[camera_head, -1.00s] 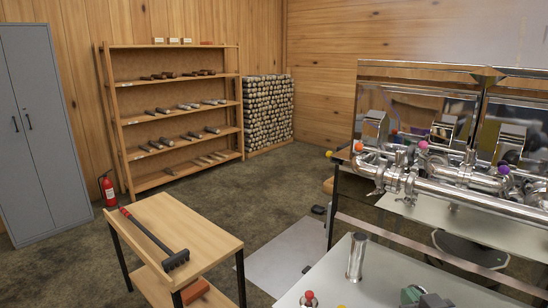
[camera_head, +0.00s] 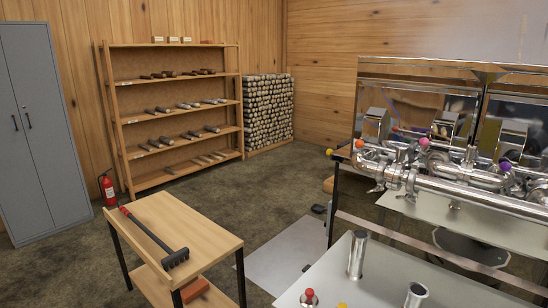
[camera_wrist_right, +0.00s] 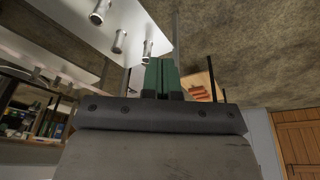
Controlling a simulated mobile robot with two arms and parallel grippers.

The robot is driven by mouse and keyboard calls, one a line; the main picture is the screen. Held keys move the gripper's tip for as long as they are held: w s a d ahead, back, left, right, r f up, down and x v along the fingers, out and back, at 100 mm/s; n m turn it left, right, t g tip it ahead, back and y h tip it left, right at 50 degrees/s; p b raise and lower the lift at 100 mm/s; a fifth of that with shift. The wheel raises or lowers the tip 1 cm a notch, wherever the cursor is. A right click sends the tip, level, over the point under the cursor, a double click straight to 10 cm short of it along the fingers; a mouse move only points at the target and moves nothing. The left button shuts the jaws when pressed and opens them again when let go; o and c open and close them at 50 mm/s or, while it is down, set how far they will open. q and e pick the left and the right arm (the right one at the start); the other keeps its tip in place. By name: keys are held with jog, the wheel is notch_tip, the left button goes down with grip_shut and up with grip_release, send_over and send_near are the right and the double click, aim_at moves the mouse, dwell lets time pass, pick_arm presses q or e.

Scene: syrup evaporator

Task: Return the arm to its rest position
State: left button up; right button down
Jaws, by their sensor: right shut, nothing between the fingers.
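My right gripper (camera_wrist_right: 161,72) shows in the right wrist view. Its two green fingers are together, shut with nothing between them. It points past the edge of a pale table that carries several metal cylinders. The right gripper is out of the head view, and so is my left gripper. My arm links are not visible in the head view, so the arm's full pose is hidden.
The pale table (camera_head: 388,278) at the front right holds upright metal cylinders (camera_head: 357,254) and a red-topped item (camera_head: 309,298). The evaporator's pipes (camera_head: 455,188) stand behind. A wooden side table (camera_head: 205,233) bears a black-headed, long-handled tool (camera_head: 153,235). Dark floor lies beyond.

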notch_tip(320, 180, down, 14)
jog(key=s+r+b, duration=0.1)
jog(key=s, duration=0.1)
jog(key=s+d+f+g+b, duration=0.1)
jog(key=s+f, duration=0.7)
jog(key=f, duration=0.3)
jog(key=s+d+f+g+b, duration=0.1)
jog(key=s+d+f, duration=0.1)
jog(key=s+f, duration=0.7)
notch_tip(320, 180, down, 3)
jog(key=shift+r, duration=0.2)
jog(key=shift+d, duration=0.15)
